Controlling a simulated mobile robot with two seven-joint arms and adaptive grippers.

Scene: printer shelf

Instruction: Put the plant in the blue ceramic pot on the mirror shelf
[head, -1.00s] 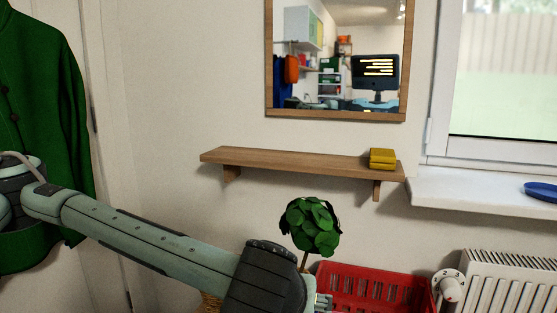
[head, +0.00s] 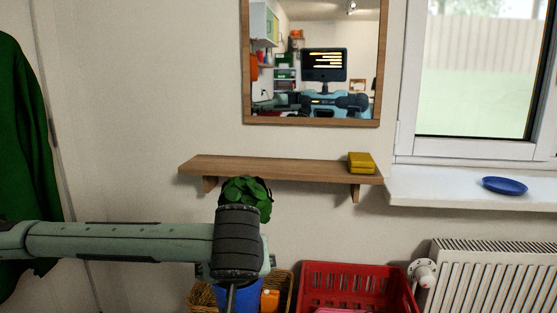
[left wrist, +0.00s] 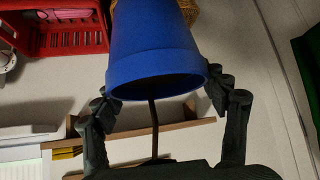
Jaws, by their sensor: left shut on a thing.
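The plant is a round green leafy crown (head: 247,190) on a thin stem, in a blue pot (head: 237,297). In the head view the crown overlaps the front edge of the wooden shelf (head: 280,168), and the pot hangs below shelf height. My left gripper (left wrist: 158,92) is shut on the blue pot (left wrist: 155,45), one finger on each side of the rim in the left wrist view; my arm hides part of the plant in the head view. The wood-framed mirror (head: 312,122) hangs above the shelf. My right gripper is not in view.
A yellow block-like item (head: 361,163) sits on the shelf's right end; the rest of its top looks clear. A red crate (head: 345,270) and a wicker basket (head: 284,290) are below. A windowsill (head: 425,188) with a blue plate (head: 505,186) and a radiator (head: 490,270) are right.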

